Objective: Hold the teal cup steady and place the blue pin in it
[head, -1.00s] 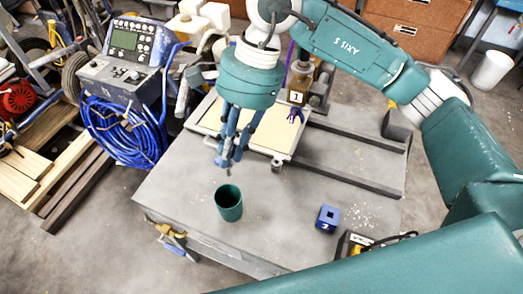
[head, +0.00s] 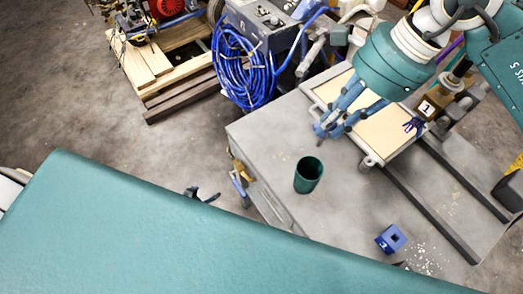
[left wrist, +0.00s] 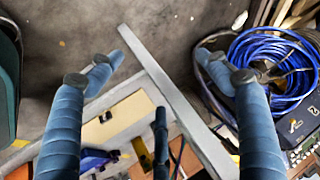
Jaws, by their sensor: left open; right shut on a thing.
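The teal cup (head: 308,175) stands upright on the grey table and appears empty. My right gripper (head: 326,133) is above the table, beyond the cup and slightly right of it. It is shut on what seems to be the blue pin, which I cannot tell apart from the blue fingers. Only the dark fingertips of my left gripper (head: 202,194) show past my teal arm, left of the table and apart from the cup. In the left wrist view the left gripper (left wrist: 157,60) is open and empty, its fingers wide apart; the cup is not visible there.
A blue block with a square hole (head: 391,239) lies on the table at right. A clamp (head: 240,183) sits at the left table edge. Coiled blue hose (head: 243,65) hangs beyond.

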